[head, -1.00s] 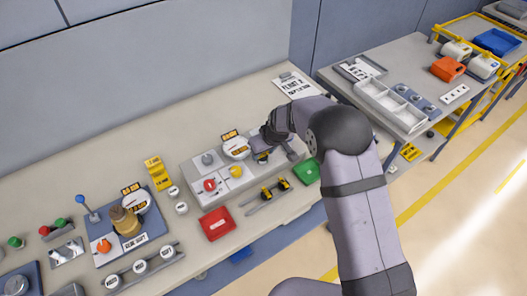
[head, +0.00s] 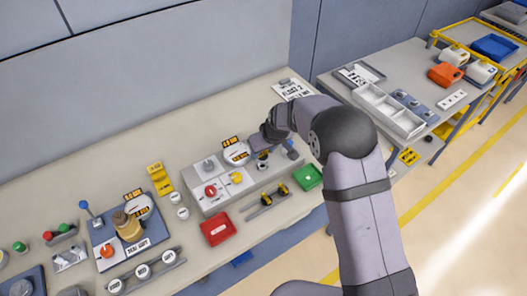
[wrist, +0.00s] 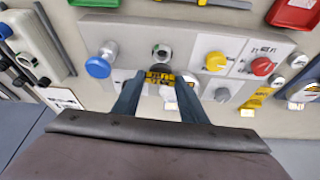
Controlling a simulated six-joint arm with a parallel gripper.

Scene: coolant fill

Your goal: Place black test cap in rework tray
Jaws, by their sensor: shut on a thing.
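My gripper (wrist: 161,78) is shut on the black test cap (wrist: 160,75), a dark piece with yellow marking between the fingertips in the wrist view. In that view the cap lies just below a round port (wrist: 161,53) with a dark opening, and appears apart from it. In the head view my gripper (head: 257,147) is over the right part of the grey fixture (head: 212,205), and the cap is mostly hidden there. A red tray (head: 217,240) lies on the bench in front of the fixture; I cannot read a rework label on it. It also shows in the wrist view (wrist: 293,13).
A green tray (head: 308,178) lies right of a rack with yellow-and-black plugs (head: 266,198). The fixture has a yellow knob (wrist: 215,61), a red knob (wrist: 262,66) and a blue-ended handle (wrist: 98,67) beside the port. A brass-coloured device (head: 127,228) stands to the left.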

